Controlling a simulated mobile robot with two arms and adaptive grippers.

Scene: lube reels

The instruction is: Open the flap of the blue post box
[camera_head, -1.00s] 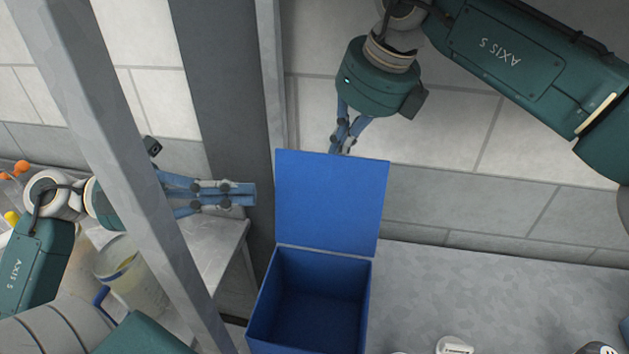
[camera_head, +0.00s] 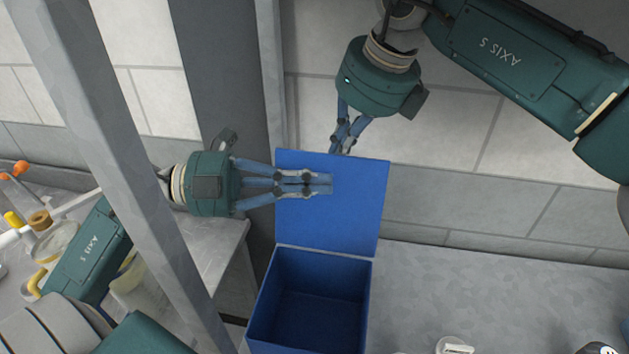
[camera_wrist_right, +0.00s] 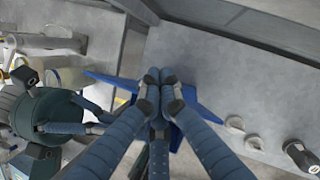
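The blue post box (camera_head: 315,290) stands at the lower middle of the head view, with its dark inside showing. Its flap (camera_head: 350,220) stands up at the back edge, open. My left gripper (camera_head: 325,184) looks shut, with its fingertips overlapping the upper part of the flap in the picture; I cannot tell whether they touch it. My right gripper (camera_head: 340,148) is just above the flap's top edge in the picture, fingertips together and empty. In the right wrist view its closed fingertips (camera_wrist_right: 160,78) hide most of the box; blue parts (camera_wrist_right: 112,81) show on both sides.
A grey upright post (camera_head: 115,150) crosses in front of my left arm. Containers (camera_head: 55,240) with orange and yellow parts stand on a table at the left. The grey counter (camera_head: 480,290) right of the box is mostly clear, with a small white item (camera_head: 455,346) near the front.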

